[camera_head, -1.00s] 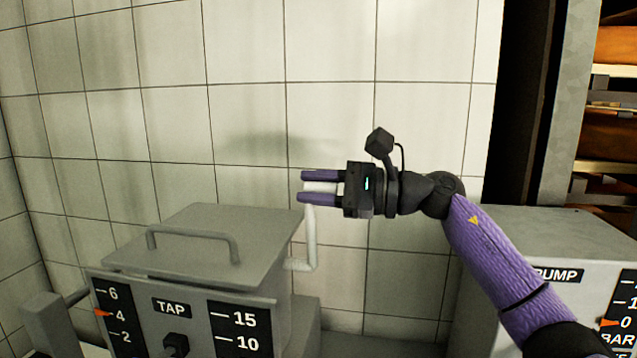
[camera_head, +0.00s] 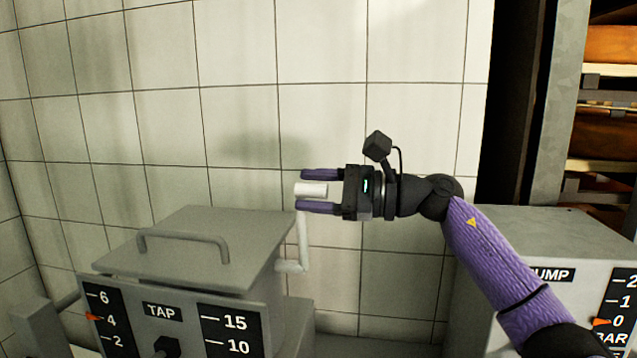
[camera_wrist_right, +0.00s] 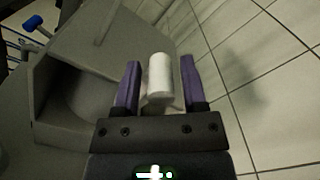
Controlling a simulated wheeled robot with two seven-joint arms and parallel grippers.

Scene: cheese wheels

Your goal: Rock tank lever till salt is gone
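The grey tank (camera_head: 200,245) has a lidded top with a bar handle and a front panel marked TAP. A bent lever (camera_head: 303,240) rises from its right side and ends in a white cylindrical grip (camera_head: 311,189). My right gripper (camera_head: 300,190) is open, with its two purple fingers above and below the grip. In the wrist view the grip (camera_wrist_right: 159,82) stands between the fingers of the right gripper (camera_wrist_right: 160,63), with a gap on each side. No salt can be made out. My left gripper is not in view.
A grey box marked PUMP (camera_head: 550,245) stands at the right, below my right arm. A rack with orange cheese wheels (camera_head: 607,130) is behind it. The tiled wall (camera_head: 280,60) closes the back. The tap panel's left pointer (camera_head: 94,317) is near 4.

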